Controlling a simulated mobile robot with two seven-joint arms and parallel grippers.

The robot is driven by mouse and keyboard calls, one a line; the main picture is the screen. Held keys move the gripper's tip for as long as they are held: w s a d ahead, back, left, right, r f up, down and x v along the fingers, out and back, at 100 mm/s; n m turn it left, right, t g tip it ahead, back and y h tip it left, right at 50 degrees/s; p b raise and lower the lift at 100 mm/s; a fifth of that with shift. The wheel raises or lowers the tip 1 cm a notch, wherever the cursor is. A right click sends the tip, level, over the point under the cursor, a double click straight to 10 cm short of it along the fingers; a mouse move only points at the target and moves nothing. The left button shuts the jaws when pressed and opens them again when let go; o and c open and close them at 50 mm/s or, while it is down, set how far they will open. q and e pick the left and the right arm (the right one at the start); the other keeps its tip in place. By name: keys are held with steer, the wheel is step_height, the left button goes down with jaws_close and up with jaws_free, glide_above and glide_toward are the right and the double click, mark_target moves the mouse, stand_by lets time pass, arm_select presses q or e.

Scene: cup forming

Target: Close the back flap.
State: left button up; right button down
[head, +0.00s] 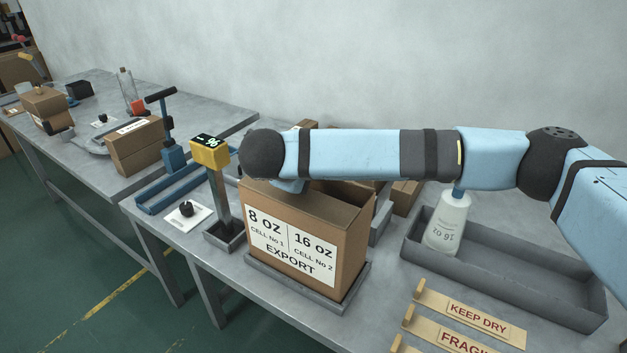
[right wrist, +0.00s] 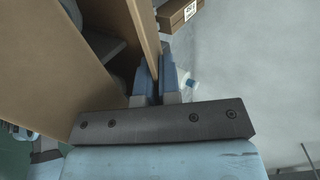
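The open carton (head: 347,255), printed "8 OZ", "16 OZ" and "EXPORT", stands in a shallow grey tray (head: 288,284) on the bench. My right arm reaches across its top from the right and hides much of the opening and its back side. My right gripper is hidden in the head view. In the right wrist view, its two blue fingers (right wrist: 156,84) straddle the lower end of an upright cardboard panel (right wrist: 145,35), with a narrow dark gap between them. I cannot tell whether they grip it or whether it is the back flap.
A yellow-headed post (head: 210,152) stands close left of the carton. Another carton (right wrist: 178,12) lies beyond the fingers.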

steer(key=shift+f+b, duration=0.1)
steer(key=shift+b, duration=0.35)
steer(key=c, duration=1.3)
jaws_free()
steer(key=shift+s+a, duration=0.1)
steer(key=v, duration=1.3)
steer(key=shift+s+a+f+p, duration=0.1)
steer(key=shift+s+a+p, duration=0.2)
steer(key=shift+s+p, duration=0.15)
